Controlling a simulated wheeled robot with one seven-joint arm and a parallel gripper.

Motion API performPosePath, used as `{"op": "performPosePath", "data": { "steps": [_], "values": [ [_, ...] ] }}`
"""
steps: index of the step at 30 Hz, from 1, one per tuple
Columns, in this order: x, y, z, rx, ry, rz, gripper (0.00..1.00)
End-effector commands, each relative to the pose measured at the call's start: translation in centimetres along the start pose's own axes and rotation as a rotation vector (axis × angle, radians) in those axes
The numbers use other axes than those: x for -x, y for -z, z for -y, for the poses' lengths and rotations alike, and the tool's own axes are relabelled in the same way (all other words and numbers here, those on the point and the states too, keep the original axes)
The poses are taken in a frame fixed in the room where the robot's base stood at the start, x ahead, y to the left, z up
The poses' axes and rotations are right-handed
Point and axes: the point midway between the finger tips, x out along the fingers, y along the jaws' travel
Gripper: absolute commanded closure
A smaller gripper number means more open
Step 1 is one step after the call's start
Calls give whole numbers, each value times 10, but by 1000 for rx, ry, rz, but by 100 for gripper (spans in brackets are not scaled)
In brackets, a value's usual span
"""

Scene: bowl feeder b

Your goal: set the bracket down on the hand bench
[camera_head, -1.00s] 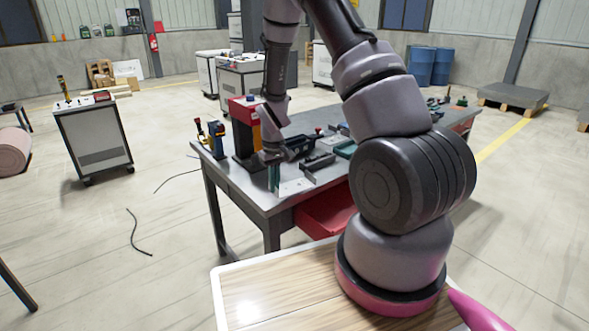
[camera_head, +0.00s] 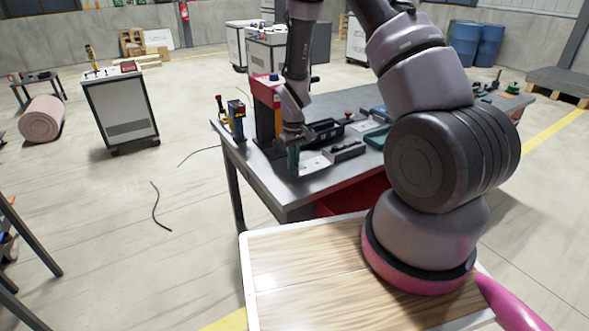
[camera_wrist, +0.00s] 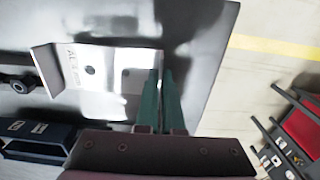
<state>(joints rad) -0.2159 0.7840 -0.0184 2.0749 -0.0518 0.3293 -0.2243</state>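The bracket (camera_wrist: 105,80) is a pale bent metal plate with holes, dark lettering and a raised flange at its left. It also shows in the head view (camera_head: 313,165), low over or on the near end of the grey hand bench (camera_head: 274,184). My gripper (camera_wrist: 161,85) points down at the bench, its green fingers close together at the bracket's right edge, which appears pinched between them. The fingers also show in the head view (camera_head: 293,158). I cannot tell whether the bracket touches the bench top. The bench fills much of the wrist view (camera_wrist: 205,35).
A dark fixture (camera_head: 345,151) and a black bin (camera_head: 325,131) stand close beside the bracket. A red and black machine (camera_head: 267,110) stands behind my gripper. The bench's near corner is bare. A white cabinet (camera_head: 120,108) stands on the floor at left.

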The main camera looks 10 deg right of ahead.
Motion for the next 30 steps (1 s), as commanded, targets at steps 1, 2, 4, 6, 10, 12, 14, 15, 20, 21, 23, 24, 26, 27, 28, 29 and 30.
{"op": "performPosePath", "data": {
  "steps": [1, 2, 4, 6, 10, 12, 14, 15, 20, 21, 23, 24, 26, 27, 28, 29, 30],
  "values": [
    [-10, -1, 0, -1, 1, 4, 100],
    [-14, -1, 0, -1, 1, 3, 100],
    [-20, -1, 0, -1, 0, 2, 100],
    [-20, 0, 0, -1, 0, 0, 100],
    [-20, 0, 0, -1, 0, 0, 100],
    [-21, 0, 0, 0, 0, 0, 100],
    [-23, 0, 0, 0, 0, 1, 100],
    [-23, 0, 0, 0, 0, 1, 92],
    [-23, 0, 0, 0, 0, 0, 66],
    [-23, 0, 0, 0, 0, 0, 66],
    [-23, 0, 0, 0, 0, 1, 66],
    [-23, 0, 0, 0, 0, 1, 66],
    [-23, 0, 0, 0, 0, 0, 66],
    [-22, 0, 0, 0, 0, 0, 66],
    [-20, 0, 0, 0, 0, 0, 66],
    [-18, 0, 0, 0, 0, 0, 66],
    [-14, 0, 0, 0, 0, -1, 66]
  ]
}}
